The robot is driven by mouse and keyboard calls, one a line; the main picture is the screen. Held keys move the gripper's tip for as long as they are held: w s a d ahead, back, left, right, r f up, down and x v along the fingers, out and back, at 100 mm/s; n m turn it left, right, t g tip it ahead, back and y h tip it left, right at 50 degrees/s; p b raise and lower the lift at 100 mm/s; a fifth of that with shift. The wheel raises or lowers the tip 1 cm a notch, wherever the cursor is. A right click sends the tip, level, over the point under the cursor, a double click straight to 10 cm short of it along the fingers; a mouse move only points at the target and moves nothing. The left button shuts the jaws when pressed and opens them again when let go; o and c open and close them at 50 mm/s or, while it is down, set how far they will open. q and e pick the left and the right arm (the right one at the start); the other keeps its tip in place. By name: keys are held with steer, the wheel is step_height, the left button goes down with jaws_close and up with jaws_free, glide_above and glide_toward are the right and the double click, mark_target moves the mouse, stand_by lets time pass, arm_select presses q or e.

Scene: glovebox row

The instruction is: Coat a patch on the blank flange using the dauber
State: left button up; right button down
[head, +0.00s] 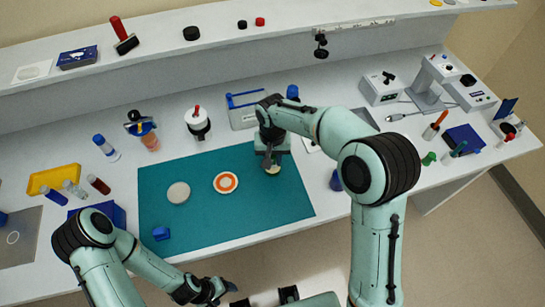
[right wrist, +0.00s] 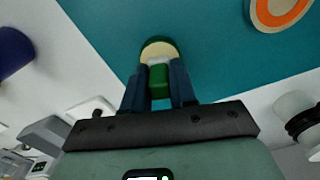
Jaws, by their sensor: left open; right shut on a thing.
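The dauber (right wrist: 159,50) has a green handle, a white collar and a pale round pad. It is between the fingers of my right gripper (right wrist: 157,88), which is shut on it. In the head view the right gripper (head: 272,158) is over the right part of the teal mat; the pad shows just below it. I cannot tell whether the pad touches the mat. A plain grey disc (head: 178,193), likely the blank flange, lies left on the mat, apart from the dauber. My left gripper (head: 218,291) is open and empty in front of the bench.
A white disc with an orange ring (head: 226,183) lies between the grey disc and the right gripper. A yellow tray (head: 54,179) and several bottles stand left. The mat's front middle is clear.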

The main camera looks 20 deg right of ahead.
arm_select(q)
steer(key=shift+s+f, duration=0.15)
steer(key=shift+f, duration=0.15)
arm_select(e)
steer(key=shift+f, duration=0.6)
stand_by(1.0)
arm_select(q)
steer(key=shift+r, duration=0.1)
arm_select(e)
steer(key=shift+r, duration=0.1)
steer(key=shift+r+p, duration=1.45)
steer(key=shift+r, duration=2.05)
arm_select(q)
steer(key=w+r, duration=0.1)
steer(key=r, duration=0.1)
steer(key=w+r, duration=0.2)
steer(key=shift+w+r, duration=0.1)
steer(key=shift+w, duration=0.2)
arm_select(e)
steer(key=shift+f, duration=0.1)
arm_select(q)
steer(key=shift+s, duration=0.1)
